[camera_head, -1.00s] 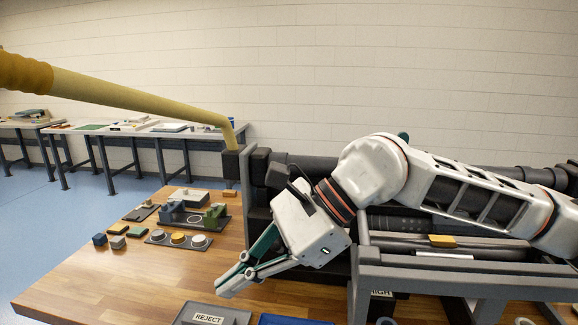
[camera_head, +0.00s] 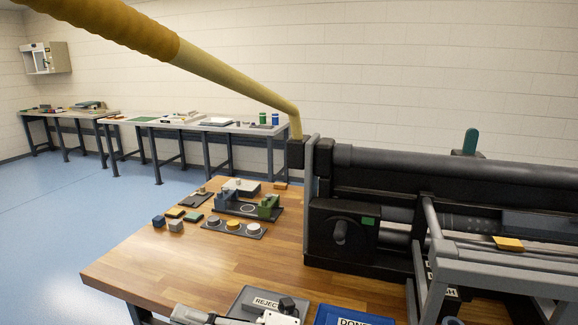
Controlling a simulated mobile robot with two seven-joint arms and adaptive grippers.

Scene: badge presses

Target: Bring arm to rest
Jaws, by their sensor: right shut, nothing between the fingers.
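My right gripper (camera_head: 190,316) shows only in part at the bottom edge of the head view, in front of the grey REJECT tray (camera_head: 245,297). Its grey fingers point left and are shut with nothing between them. Most of the gripper and its arm are cut off below the picture. My left gripper is out of view.
A black press (camera_head: 340,232) with a long yellow lever (camera_head: 235,78) fills the right of the wooden table (camera_head: 150,270). A blue DONE tray (camera_head: 330,314) lies right of the REJECT tray. A fixture (camera_head: 247,210), small blocks and round badge parts stand farther back.

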